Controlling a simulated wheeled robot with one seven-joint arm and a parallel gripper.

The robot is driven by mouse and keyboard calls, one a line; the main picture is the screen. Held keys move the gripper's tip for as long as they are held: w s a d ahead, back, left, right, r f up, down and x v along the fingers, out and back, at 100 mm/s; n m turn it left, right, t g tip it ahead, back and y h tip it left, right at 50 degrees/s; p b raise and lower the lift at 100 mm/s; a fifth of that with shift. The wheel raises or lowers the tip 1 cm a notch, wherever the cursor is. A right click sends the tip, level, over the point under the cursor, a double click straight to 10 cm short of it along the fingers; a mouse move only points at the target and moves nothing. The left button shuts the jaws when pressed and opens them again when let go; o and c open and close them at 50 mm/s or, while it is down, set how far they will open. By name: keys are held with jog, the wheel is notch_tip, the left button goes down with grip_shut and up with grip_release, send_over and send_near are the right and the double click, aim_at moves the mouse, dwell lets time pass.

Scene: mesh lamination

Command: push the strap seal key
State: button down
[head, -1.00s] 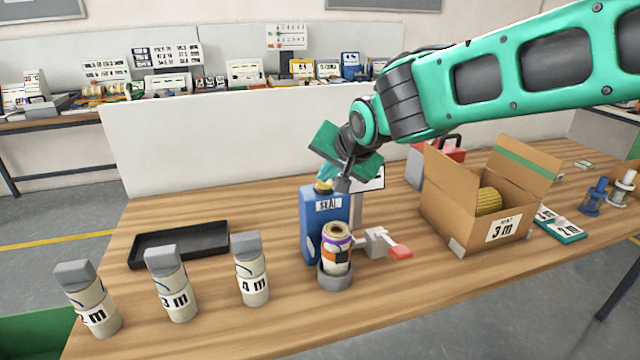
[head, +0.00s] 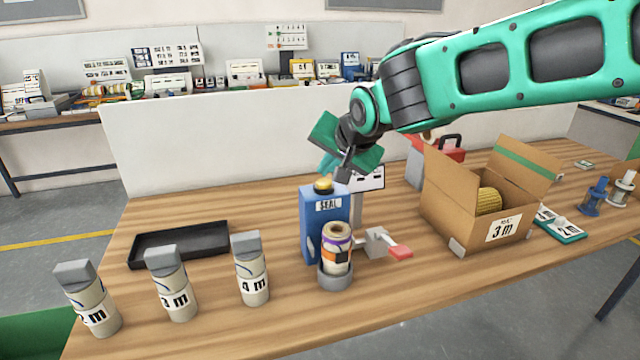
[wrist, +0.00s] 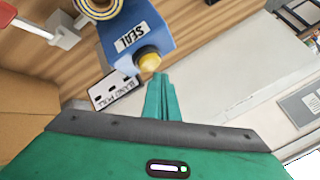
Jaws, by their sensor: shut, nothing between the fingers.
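The strap seal key is a yellow knob (head: 323,186) on top of the blue box marked SEAL (head: 318,225), in the middle of the table. In the wrist view the yellow knob (wrist: 150,61) sits just beyond my fingertips on the blue box (wrist: 130,32). My gripper (head: 334,168) is shut and empty, and its fingertips are a little above the knob. In the wrist view the green fingers (wrist: 158,84) are together, with a small gap to the knob.
A strapped roll (head: 337,250) stands in a grey holder before the box, beside a red-tipped lever (head: 398,250). Labelled canisters (head: 251,272) and a black tray (head: 180,246) are left. An open carton (head: 462,225) is right. A white panel (head: 220,150) stands behind.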

aim_at(327, 185)
jog(key=shift+r, duration=2.5)
jog(key=shift+d, duration=0.1)
jog(key=s+d+f+m+g+h, duration=0.15)
jog(key=s+d+f, duration=0.3)
jog(key=d, duration=0.85)
jog(key=s+d+f+n+g+h, duration=0.1)
jog(key=s+d+f+g+h, duration=0.25)
jog(key=d, duration=1.05)
jog(key=s+d+f+g+y, duration=0.1)
jog(key=s+d+f, duration=0.3)
jog(key=s, duration=0.9)
jog(key=s+d+f+m+g, duration=0.1)
jog(key=s+d+f, duration=0.3)
jog(key=s, duration=0.9)
jog(key=d+g, duration=0.1)
jog(key=d, duration=0.2)
jog(key=shift+s+f+g+y, duration=0.25)
jog(key=shift+s+g+y, duration=0.05)
jog(key=shift+s+y, duration=0.1)
jog(key=shift+d, duration=0.1)
